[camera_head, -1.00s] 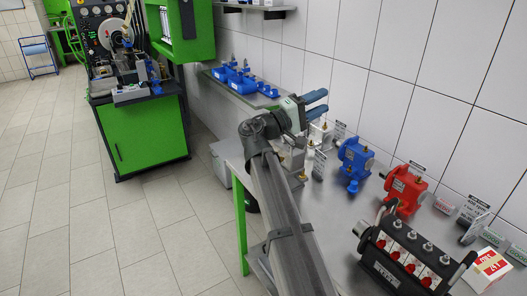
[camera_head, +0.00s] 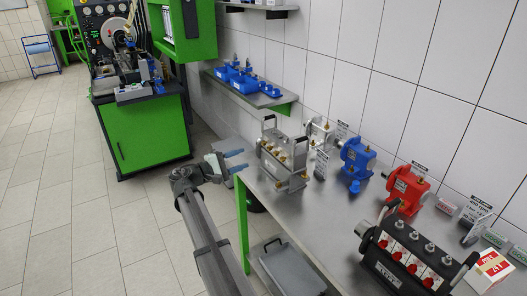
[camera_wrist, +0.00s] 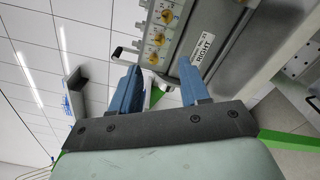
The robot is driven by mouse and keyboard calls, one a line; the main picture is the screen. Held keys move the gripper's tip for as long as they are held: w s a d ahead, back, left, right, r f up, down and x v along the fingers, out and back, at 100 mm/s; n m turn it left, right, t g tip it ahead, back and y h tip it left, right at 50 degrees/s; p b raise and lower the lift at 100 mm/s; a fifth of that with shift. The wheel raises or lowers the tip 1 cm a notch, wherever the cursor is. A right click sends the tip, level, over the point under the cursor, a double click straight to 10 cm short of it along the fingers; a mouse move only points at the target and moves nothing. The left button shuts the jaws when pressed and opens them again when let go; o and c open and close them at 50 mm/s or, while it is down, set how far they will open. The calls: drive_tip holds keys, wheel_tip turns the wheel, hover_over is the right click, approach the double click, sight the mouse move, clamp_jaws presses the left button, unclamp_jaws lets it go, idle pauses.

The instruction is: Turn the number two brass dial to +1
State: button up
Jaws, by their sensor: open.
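The grey metal unit (camera_head: 284,167) with two black-topped handles stands at the left end of the steel bench. Several brass dials sit along its front. In the wrist view, brass dials (camera_wrist: 158,39) show in a column on the unit's face, beside a white label (camera_wrist: 203,45) reading "RIGHT". I cannot tell which dial is number two, nor read their settings. My gripper (camera_head: 241,161) is open and empty, just left of the unit, with its blue fingers pointing toward it. In the wrist view my gripper (camera_wrist: 160,78) has nothing between its fingers, and the dials lie beyond the fingertips.
On the steel bench (camera_head: 268,214), a blue pump (camera_head: 356,158), a red pump (camera_head: 405,188) and a black-framed unit (camera_head: 408,252) stand to the right. A grey case (camera_head: 287,268) lies below the front edge. Open floor is on the left.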

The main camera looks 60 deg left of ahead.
sight(268, 149)
drive_tip(key=w, duration=1)
drive_tip(key=shift+w+a, duration=0.15)
drive_tip(key=shift+a, duration=0.05)
clamp_jaws()
